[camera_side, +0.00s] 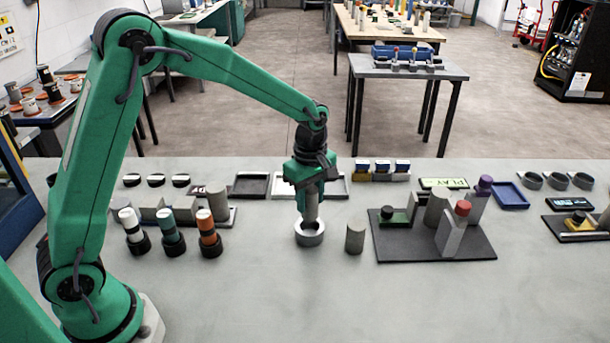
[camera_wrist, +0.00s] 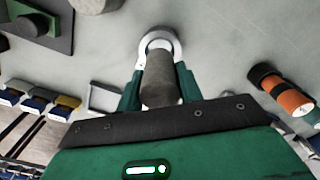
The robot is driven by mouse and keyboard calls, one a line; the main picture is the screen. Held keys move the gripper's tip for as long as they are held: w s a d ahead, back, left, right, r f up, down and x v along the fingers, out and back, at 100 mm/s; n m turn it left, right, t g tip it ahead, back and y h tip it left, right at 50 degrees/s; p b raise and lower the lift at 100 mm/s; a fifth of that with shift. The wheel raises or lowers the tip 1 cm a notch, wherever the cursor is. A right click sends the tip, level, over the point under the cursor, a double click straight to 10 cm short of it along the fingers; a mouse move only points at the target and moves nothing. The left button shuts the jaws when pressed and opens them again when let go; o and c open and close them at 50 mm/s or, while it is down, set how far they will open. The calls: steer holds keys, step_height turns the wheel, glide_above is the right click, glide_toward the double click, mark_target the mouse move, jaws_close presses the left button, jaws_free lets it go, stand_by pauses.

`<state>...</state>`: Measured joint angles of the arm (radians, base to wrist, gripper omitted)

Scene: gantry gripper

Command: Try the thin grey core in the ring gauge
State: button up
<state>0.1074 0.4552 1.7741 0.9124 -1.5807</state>
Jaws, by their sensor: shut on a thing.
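My gripper (camera_side: 311,188) is shut on the thin grey core (camera_side: 311,208) and holds it upright, pointing down. The ring gauge (camera_side: 310,236), a pale metal ring, stands on the grey bench directly under the core. The core's lower end is at the ring's opening; how far it is inside, if at all, I cannot tell. In the wrist view the core (camera_wrist: 161,80) lies between my green fingers, and the far part of the ring gauge (camera_wrist: 158,37) shows beyond its end. The core hides the rest of the bore.
A thicker grey cylinder (camera_side: 355,237) stands just right of the ring gauge. A dark fixture plate (camera_side: 400,247) with blocks is farther right. White, green and orange-banded cylinders (camera_side: 208,236) stand left. The bench in front is clear.

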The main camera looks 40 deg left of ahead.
mark_target(310, 216)
steer(key=shift+f, duration=1.15)
steer(key=shift+f, duration=1.8)
stand_by(2.5)
steer(key=o, duration=1.2)
steer(key=shift+r, duration=0.1)
steer(key=shift+r, duration=3.8)
